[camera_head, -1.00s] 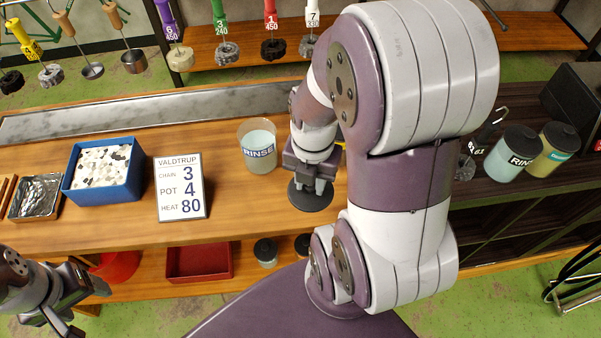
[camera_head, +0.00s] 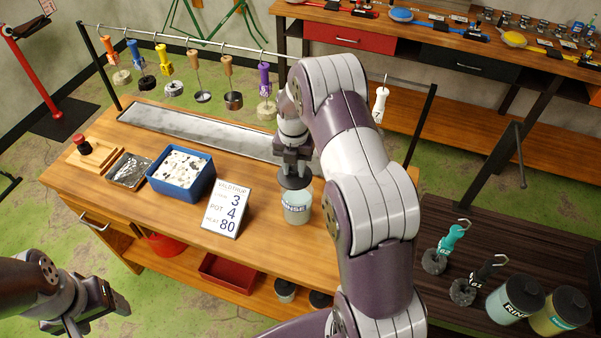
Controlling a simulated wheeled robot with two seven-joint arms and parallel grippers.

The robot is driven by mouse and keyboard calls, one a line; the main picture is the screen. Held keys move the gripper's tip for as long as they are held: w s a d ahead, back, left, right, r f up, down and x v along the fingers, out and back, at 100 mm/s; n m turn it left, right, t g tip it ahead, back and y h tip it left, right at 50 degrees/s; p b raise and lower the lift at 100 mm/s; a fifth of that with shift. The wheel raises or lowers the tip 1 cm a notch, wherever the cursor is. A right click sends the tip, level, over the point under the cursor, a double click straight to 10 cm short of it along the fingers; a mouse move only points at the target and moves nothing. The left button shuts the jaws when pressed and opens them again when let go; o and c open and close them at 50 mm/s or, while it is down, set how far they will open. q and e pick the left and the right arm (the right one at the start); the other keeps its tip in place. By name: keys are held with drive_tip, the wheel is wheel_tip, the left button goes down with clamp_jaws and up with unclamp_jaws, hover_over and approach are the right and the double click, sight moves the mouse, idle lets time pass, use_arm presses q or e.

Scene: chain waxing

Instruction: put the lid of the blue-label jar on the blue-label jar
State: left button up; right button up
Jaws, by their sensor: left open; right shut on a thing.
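The blue-label jar (camera_head: 297,208), clear with pale liquid and a blue RINSE label, stands upright on the wooden table right of the sign. My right gripper (camera_head: 291,163) points down above it, shut on the dark round lid (camera_head: 293,183). The lid is over the jar's mouth and hides part of the rim; I cannot tell whether it touches. My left gripper (camera_head: 95,318) is open and empty at the lower left, away from the table top.
The sign (camera_head: 227,208) stands beside the jar, with a blue box (camera_head: 181,174) of pale chips to its left. A metal strip (camera_head: 190,128) runs behind. Tools hang from a rail (camera_head: 190,42). Lidded jars (camera_head: 515,300) stand on the dark table at right.

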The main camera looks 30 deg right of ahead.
sight(297, 176)
drive_tip(key=shift+f, duration=0.55)
drive_tip(key=shift+s+d+f+b, duration=0.2)
drive_tip(key=shift+s+f+b, duration=0.05)
drive_tip(key=shift+f+b, duration=0.4)
drive_tip(key=shift+s+d+f+b, duration=0.15)
drive_tip(key=shift+s+f+b, duration=0.1)
drive_tip(key=shift+f+b, duration=0.35)
drive_tip(key=shift+w+a+f+b, duration=0.15)
drive_tip(key=shift+f+b, duration=0.35)
drive_tip(key=shift+f, duration=0.3)
drive_tip(key=shift+w+f, duration=0.15)
drive_tip(key=shift+f, duration=0.2)
clamp_jaws()
drive_tip(key=shift+s+r, duration=0.1)
drive_tip(key=shift+s, duration=0.15)
use_arm(q)
drive_tip(key=f, duration=0.4)
drive_tip(key=shift+s+d, duration=0.25)
drive_tip(key=shift+s, duration=0.05)
use_arm(e)
drive_tip(key=shift+w, duration=0.1)
drive_tip(key=shift+w, duration=0.1)
drive_tip(key=o, duration=1.1)
unclamp_jaws()
